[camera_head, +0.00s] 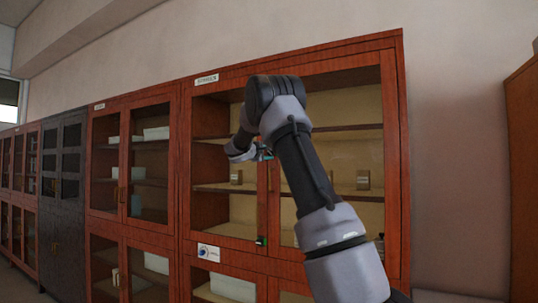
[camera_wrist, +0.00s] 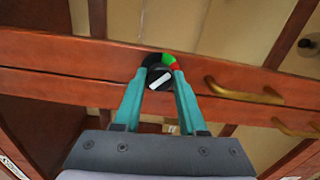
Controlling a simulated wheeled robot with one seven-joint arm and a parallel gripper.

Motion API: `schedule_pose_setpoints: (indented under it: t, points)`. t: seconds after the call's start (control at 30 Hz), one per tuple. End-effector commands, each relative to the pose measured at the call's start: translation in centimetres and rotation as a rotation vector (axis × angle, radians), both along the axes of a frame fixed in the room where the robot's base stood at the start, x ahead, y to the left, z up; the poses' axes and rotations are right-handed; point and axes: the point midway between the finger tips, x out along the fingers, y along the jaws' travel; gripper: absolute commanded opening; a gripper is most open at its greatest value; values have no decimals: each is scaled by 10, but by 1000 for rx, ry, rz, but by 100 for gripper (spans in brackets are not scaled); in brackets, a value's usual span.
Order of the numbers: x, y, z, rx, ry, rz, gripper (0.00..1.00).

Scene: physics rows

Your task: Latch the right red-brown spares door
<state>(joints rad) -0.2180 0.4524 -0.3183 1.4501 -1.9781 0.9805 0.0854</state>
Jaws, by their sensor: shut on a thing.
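The red-brown spares cabinet (camera_head: 398,150) stands at the right of the row, with glazed upper doors. My gripper (camera_head: 265,154) is at the meeting stiles of these doors. In the wrist view, its teal fingers (camera_wrist: 158,84) are shut on a black round knob (camera_wrist: 157,76) with a white pointer bar. The bar lies at a slant. A green and red dial (camera_wrist: 170,61) shows behind the knob. The two door stiles (camera_wrist: 60,78) lie side by side with a thin seam. The gripped knob is hidden in the head view.
Two brass handles (camera_wrist: 245,92) sit along the stiles beside my gripper. A small green and black fitting (camera_head: 261,241) is at the bottom of the upper doors. A dark grey cabinet (camera_head: 64,190) stands left. A brown cabinet (camera_head: 524,170) is at the far right.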

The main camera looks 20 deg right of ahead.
Motion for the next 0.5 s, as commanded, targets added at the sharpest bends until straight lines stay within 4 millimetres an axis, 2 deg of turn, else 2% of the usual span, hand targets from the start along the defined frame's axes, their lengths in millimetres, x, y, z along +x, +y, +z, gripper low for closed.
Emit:
schedule_pose_setpoints:
  t: [0.5]
  points:
    - [0,0,-1,299,-382,-1,0]
